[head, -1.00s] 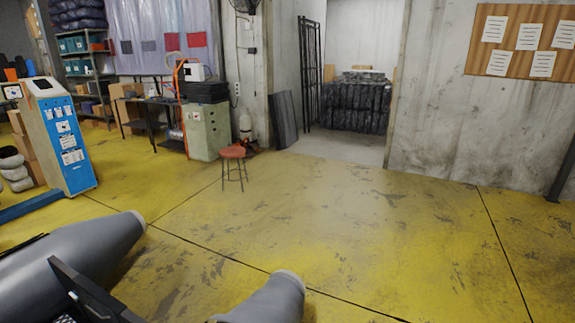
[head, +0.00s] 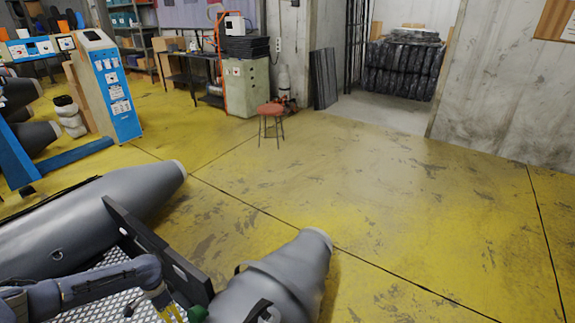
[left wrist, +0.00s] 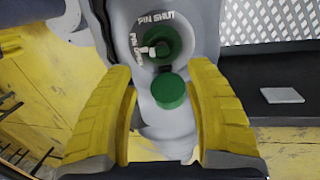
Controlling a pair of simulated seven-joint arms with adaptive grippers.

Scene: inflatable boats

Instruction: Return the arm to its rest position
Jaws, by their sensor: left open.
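My left gripper (head: 170,310) is at the bottom of the head view, low over the grey inflatable boat (head: 125,205). In the left wrist view its two yellow fingers (left wrist: 160,72) stand wide apart and hold nothing. A round green cap (left wrist: 170,92) shows in the gap between them, on the grey boat tube. Beyond it is a green-ringed valve (left wrist: 162,45) marked "PIN SHUT" and "PIN OPEN". A green part also shows beside the gripper in the head view (head: 197,314). My right gripper is not in view.
A dark transom board (head: 150,245) crosses the boat beside a patterned metal floor (head: 105,270). A blue and white kiosk (head: 110,90) and a red stool (head: 270,110) stand farther back. The yellow floor (head: 400,210) at the right is clear.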

